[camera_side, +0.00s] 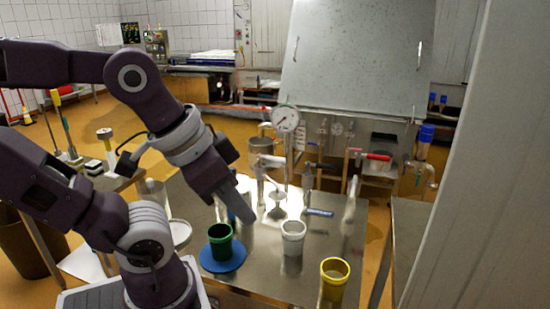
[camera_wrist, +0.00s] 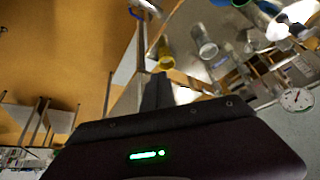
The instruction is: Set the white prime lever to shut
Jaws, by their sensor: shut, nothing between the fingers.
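My gripper (camera_side: 243,213) points down over the steel table, shut and empty, just above and beside a green cup. In the wrist view its dark fingers (camera_wrist: 157,92) show end-on above the palm, with nothing between them. Pipework with several valves stands at the back of the table, right of my gripper. A pale upright piece (camera_side: 350,197) stands at its right end; I cannot tell whether this is the white prime lever or how it is set. My gripper is apart from the pipework.
A green cup (camera_side: 220,241) stands on a blue disc (camera_side: 223,259). A white cup (camera_side: 293,238) and a yellow cup (camera_side: 334,279) stand to the right. A dial gauge (camera_side: 286,118) rises behind. A red handle (camera_side: 377,156) and a blue label (camera_side: 319,212) are at the back.

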